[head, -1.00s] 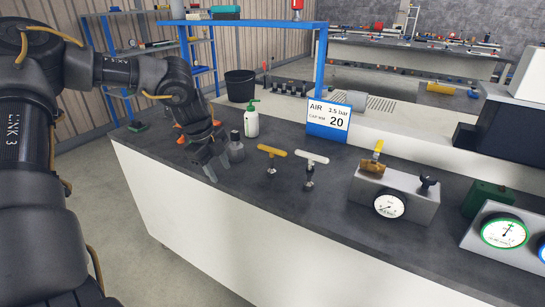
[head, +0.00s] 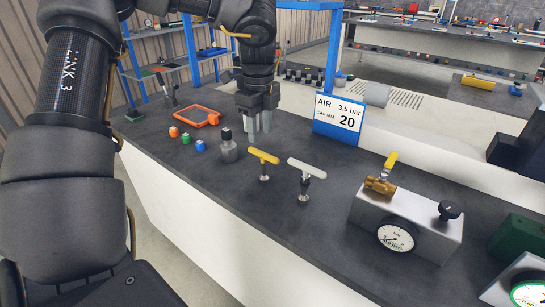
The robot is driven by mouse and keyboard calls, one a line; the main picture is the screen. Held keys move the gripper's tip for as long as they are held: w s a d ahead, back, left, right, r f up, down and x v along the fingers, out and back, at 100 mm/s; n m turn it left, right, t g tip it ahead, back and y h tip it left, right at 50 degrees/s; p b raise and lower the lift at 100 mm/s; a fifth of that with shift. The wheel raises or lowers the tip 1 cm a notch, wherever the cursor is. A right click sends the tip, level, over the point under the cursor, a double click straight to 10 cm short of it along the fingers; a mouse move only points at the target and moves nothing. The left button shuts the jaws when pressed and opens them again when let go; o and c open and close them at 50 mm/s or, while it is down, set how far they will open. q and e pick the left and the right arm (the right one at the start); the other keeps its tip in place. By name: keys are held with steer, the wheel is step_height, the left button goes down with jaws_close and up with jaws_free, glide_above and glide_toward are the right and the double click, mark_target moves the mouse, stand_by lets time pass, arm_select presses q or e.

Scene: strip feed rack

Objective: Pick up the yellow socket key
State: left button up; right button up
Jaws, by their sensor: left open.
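The yellow socket key (head: 263,156) stands upright on the dark bench top, with its T-shaped handle up and its foot on the bench. A similar white-handled key (head: 306,168) stands just right of it. My left gripper (head: 259,129) points down above the bench, behind and slightly left of the yellow key's handle in the head view. Its fingers are apart, and it does not touch the yellow key. My right gripper is out of view.
A grey bottle (head: 228,148) stands left of the yellow key. A gauge box (head: 408,222) stands to the right. An air sign (head: 338,115) is behind. The bench front is clear.

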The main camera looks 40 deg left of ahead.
mark_target(264, 161)
arm_select(q)
steer(key=shift+s+f, duration=0.15)
steer(key=shift+f, duration=0.05)
steer(key=f, duration=0.4)
steer(key=shift+w+d+f+b, duration=0.25)
steer(key=shift+d+f+b, duration=0.05)
steer(key=shift+b, duration=0.1)
steer(key=shift+f, duration=0.25)
steer(key=shift+s, duration=0.15)
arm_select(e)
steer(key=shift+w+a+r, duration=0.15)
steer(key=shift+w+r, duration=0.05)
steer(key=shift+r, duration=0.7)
arm_select(q)
step_height(264, 161, down, 5)
steer(key=shift+r, duration=0.2)
steer(key=shift+f, duration=0.25)
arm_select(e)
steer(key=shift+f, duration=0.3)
arm_select(q)
jaws_close()
